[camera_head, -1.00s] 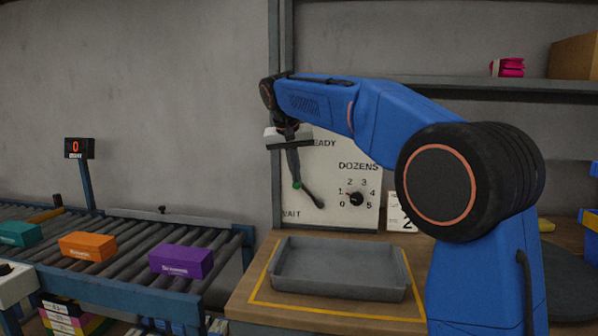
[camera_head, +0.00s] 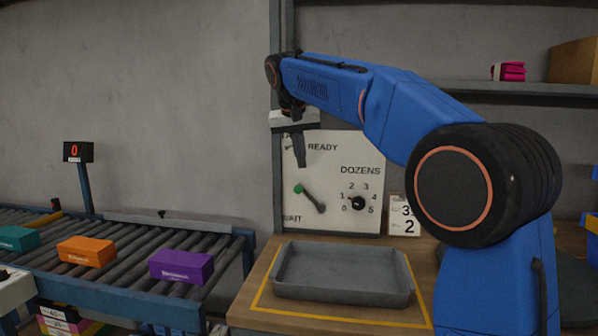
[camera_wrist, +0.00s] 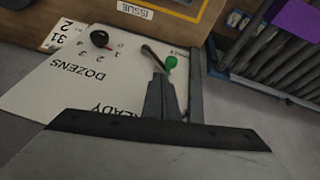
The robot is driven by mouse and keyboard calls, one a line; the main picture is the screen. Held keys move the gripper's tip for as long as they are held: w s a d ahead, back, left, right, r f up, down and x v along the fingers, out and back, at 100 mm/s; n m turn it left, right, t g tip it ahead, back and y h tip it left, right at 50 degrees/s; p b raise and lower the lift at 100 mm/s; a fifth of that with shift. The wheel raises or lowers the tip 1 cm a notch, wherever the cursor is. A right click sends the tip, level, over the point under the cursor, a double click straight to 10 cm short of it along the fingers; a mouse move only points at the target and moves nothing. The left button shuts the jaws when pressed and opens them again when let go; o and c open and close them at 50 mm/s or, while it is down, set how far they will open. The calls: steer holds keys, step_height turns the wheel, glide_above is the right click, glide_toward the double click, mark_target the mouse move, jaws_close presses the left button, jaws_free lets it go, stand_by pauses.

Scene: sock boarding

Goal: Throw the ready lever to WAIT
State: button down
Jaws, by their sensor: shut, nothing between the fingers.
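The ready lever (camera_head: 311,199) is a dark bar with a green knob (camera_head: 299,189) on a white panel (camera_head: 340,222). It slants up and left, its knob between the READY lettering (camera_head: 323,147) above and the WAIT lettering (camera_head: 292,218) below. My gripper (camera_head: 301,165) points down, shut and empty, with its tips a little above the knob in the head view. In the wrist view my gripper (camera_wrist: 161,80) is close to the green knob (camera_wrist: 171,62) and the lever bar (camera_wrist: 154,57); whether they touch is unclear.
A DOZENS dial (camera_head: 357,203) sits right of the lever, beside a number card (camera_head: 404,215). A grey tray (camera_head: 342,292) stands on the bench below. A roller conveyor with several boxes, one purple (camera_head: 181,265), runs at left.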

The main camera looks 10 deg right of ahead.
steer(key=a+v, duration=0.1)
steer(key=v, duration=0.5)
steer(key=shift+a+r, duration=0.2)
steer(key=shift+r, duration=0.1)
